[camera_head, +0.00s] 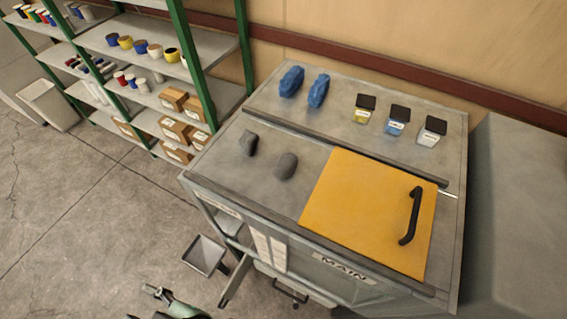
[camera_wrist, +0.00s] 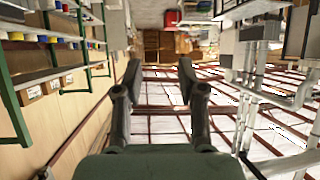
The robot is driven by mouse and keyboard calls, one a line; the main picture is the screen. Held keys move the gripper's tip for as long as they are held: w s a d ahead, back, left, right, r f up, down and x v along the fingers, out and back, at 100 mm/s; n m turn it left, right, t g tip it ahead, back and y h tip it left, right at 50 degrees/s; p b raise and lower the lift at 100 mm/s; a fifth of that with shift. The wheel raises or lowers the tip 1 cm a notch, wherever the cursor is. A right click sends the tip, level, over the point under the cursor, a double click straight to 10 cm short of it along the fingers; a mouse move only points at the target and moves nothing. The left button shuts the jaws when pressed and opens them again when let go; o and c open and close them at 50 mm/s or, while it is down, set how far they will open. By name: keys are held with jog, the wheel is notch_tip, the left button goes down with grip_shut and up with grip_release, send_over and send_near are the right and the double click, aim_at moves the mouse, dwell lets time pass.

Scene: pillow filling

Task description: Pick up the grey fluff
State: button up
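Two small dark grey lumps lie on the left part of the grey bench top in the head view. One is a angular lump (camera_head: 249,142); the other is a rounder lump (camera_head: 286,165) just right of it and nearer the front. Both look like grey fluff. My gripper (camera_head: 146,302) shows partly at the bottom edge, left of the bench and well apart from the lumps. In the wrist view my gripper (camera_wrist: 160,80) has its two fingers spread with nothing between them. The wrist view does not show the lumps.
A green-posted shelf (camera_head: 180,60) stands left. A grey tray (camera_head: 205,254) sits by the bench front.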

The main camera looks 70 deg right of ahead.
dwell(0.3)
jog(key=o, duration=0.8)
